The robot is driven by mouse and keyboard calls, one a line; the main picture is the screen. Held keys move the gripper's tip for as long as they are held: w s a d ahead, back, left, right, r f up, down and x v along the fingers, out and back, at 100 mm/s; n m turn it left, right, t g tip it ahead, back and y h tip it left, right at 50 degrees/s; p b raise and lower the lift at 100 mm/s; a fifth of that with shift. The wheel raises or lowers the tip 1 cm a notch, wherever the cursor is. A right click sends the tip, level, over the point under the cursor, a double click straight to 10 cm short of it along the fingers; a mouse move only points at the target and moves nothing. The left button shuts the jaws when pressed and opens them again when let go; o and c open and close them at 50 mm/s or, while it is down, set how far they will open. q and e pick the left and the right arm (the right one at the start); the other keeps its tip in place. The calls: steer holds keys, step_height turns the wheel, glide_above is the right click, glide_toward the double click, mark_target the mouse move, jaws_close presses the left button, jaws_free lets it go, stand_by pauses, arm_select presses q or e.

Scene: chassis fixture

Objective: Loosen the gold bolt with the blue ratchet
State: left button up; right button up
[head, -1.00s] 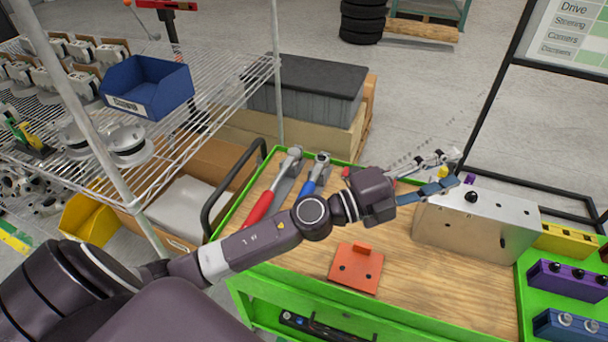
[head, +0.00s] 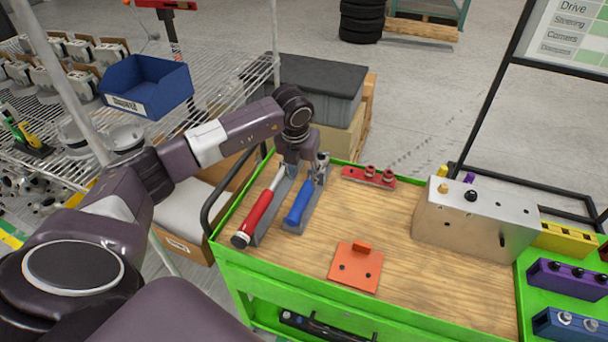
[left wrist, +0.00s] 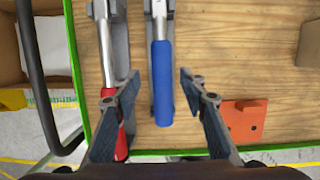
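The blue ratchet (head: 299,204) lies in a grey holder on the wooden cart top, right of a red-handled ratchet (head: 258,216). My left gripper (head: 301,164) points down over the far part of the ratchets; the head view largely hides its fingers. In the left wrist view my left gripper (left wrist: 158,86) is open, with the blue handle (left wrist: 163,88) between its fingers but untouched as far as I can tell. Its left finger overlaps the red handle (left wrist: 112,125) in the picture. The gold bolt (head: 443,188) stands on the left top of the metal chassis block (head: 475,225). My right gripper is not in view.
An orange plate (head: 356,267) lies in the middle of the cart, and a red bar with sockets (head: 369,177) at its far edge. A dark bolt (head: 471,195) stands near the gold one. Purple (head: 568,281) and yellow (head: 567,239) racks are at right.

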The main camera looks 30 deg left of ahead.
mark_target(307, 187)
arm_select(q)
steer(key=b+x, duration=0.7)
steer(key=x, duration=0.2)
steer(key=shift+d+f, duration=0.1)
steer(key=shift+f, duration=0.3)
jaws_close()
steer(key=shift+w+r, duration=0.1)
steer(key=shift+w+r+p, duration=0.1)
steer(key=shift+r+p, duration=0.3)
steer(key=shift+r, duration=0.3)
steer(key=shift+r+p, duration=1.75)
steer(key=shift+r, duration=1.1)
